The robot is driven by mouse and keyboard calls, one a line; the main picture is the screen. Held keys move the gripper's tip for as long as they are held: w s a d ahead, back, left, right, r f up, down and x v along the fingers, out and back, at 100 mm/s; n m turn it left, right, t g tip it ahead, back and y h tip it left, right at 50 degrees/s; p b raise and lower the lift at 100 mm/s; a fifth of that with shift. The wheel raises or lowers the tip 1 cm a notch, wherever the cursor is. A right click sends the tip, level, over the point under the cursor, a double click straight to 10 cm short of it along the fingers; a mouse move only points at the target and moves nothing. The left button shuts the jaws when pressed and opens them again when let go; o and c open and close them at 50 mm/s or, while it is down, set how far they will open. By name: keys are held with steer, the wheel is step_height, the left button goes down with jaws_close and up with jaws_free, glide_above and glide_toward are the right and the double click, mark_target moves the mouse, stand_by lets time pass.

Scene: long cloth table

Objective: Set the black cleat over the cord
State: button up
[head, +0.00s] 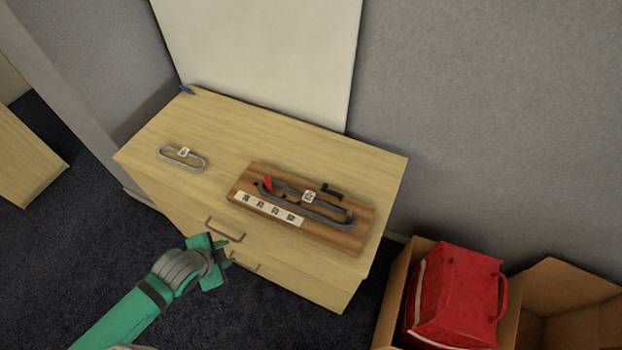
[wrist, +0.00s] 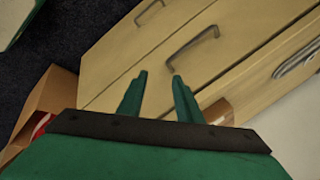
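A wooden board (head: 343,238) lies on the top of a low cabinet. A dark grey cord (head: 325,217) forms a long loop on it, with a white tag (head: 309,197) near its middle. A small black piece, apparently the black cleat (head: 331,191), is at the board's far side, beside the cord; whether they touch is unclear. A red piece (head: 268,184) stands at the loop's left end. My gripper (head: 229,251) is in front of the cabinet's drawers, left of and below the board. In the wrist view its fingers (wrist: 160,75) are apart and empty.
A lighter grey tagged loop (head: 182,159) lies on the cabinet top (head: 220,125), left of the board. A blue item (head: 186,89) is at the back corner. Drawer handles (head: 225,230) stick out near my gripper. Open cardboard boxes (head: 570,300), one holding a red bag (head: 455,295), stand at right.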

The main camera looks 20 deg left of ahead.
steer(key=w+r, duration=0.3)
steer(key=w, duration=0.1)
steer(key=w+r+m+g, duration=0.1)
steer(key=w+r, duration=0.2)
steer(key=w, duration=0.2)
steer(key=w+r+m, duration=0.1)
steer(key=w+r, duration=0.3)
steer(key=shift+w+a+g+h, duration=0.15)
steer(key=shift+w+g+h, duration=0.15)
steer(key=shift+w+h, duration=0.1)
steer(key=w+d+r+m+g+h, duration=0.1)
steer(key=w+d+r+h, duration=0.1)
steer(key=w+d+r, duration=0.4)
steer(key=m+g+h, duration=0.1)
steer(key=m+h, duration=0.1)
steer(key=h, duration=0.1)
glide_toward(325, 184)
steer(key=x, duration=0.7)
steer(key=shift+d+f, duration=0.15)
steer(key=shift+f, duration=0.05)
jaws_close()
